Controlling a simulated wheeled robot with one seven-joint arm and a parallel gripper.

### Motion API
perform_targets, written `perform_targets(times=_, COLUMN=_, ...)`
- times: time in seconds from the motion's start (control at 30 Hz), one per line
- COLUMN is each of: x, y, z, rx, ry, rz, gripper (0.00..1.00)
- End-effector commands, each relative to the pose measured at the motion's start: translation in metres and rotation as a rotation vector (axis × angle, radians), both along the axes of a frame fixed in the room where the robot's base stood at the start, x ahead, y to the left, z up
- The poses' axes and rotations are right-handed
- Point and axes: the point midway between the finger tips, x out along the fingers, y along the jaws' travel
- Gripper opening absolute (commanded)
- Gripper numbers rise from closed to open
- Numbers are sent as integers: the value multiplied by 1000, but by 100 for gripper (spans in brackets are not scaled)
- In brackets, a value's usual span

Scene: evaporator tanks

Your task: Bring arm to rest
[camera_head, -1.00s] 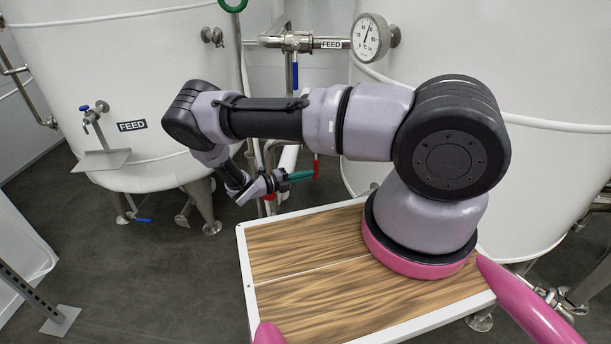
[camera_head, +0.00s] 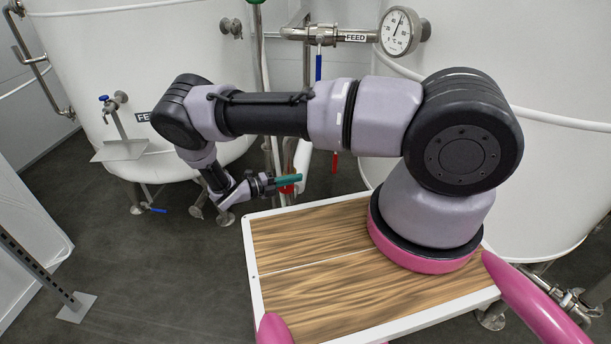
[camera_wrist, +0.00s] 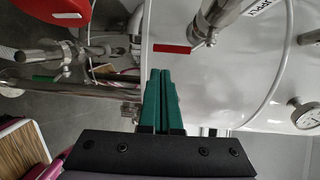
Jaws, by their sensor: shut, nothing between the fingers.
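My arm is bent over the wood-topped platform, with its forearm reaching left in the head view. My gripper (camera_head: 288,179) has green fingers and points right, just beyond the platform's far left edge. In the wrist view the green fingers (camera_wrist: 161,75) lie side by side, shut with nothing between them. A red valve handle (camera_head: 335,162) hangs to the right of the fingertips in the head view, apart from them. A red handle also shows ahead of the fingers in the wrist view (camera_wrist: 171,49).
White tanks stand at left (camera_head: 130,60) and right (camera_head: 540,60). Pipes with a blue handle (camera_head: 319,67) and a dial gauge (camera_head: 400,31) run between them. A tap with a blue handle (camera_head: 104,98) sits on the left tank.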

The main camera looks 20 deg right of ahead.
Motion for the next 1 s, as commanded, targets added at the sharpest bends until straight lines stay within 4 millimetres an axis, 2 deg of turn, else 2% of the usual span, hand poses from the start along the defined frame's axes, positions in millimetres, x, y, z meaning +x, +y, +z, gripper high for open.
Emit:
perform_targets(times=0.1, x=-2, y=14, z=0, rx=0, ry=-1, rz=1, gripper=0)
perform_targets(times=0.33, x=-3, y=23, z=1, rx=4, ry=-4, rz=-4, gripper=0)
perform_targets(times=0.47, x=1, y=24, z=18, rx=60, ry=-61, rz=-56, gripper=0)
perform_targets(times=0.57, x=6, y=26, z=46, rx=154, ry=-160, rz=-148, gripper=0)
perform_targets(times=0.8, x=15, y=23, z=135, rx=409, ry=-494, rz=-463, gripper=0)
perform_targets(times=1.0, x=14, y=14, z=211, rx=577, ry=-777, rz=-750, gripper=0)
